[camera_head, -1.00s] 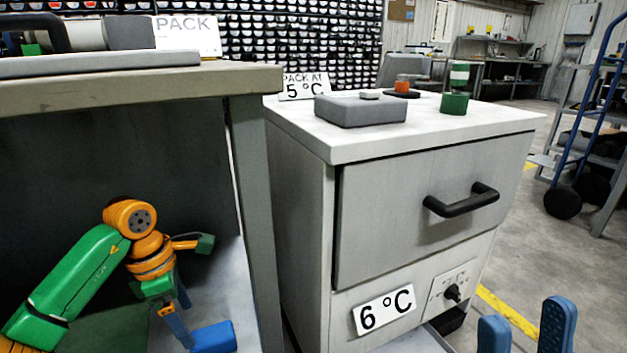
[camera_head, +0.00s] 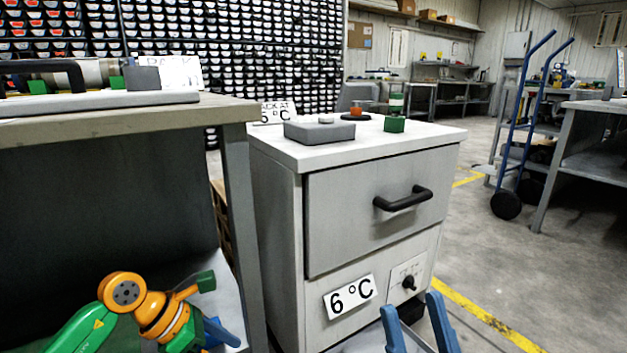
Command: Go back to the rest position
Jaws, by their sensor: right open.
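My right gripper (camera_head: 418,325) is at the bottom edge, its two blue fingers spread apart with nothing between them. It is in front of the lower part of a grey cabinet (camera_head: 275,220), apart from the closed drawer's black handle (camera_head: 403,199). My left arm, green and orange, comes in at the lower left, in front of the workbench (camera_head: 120,120). Its gripper (camera_head: 220,333) points down to the right; its blue fingers are partly hidden by the wrist and overlap, so I cannot tell its opening.
A blue hand truck (camera_head: 515,150) stands right; floor between is clear.

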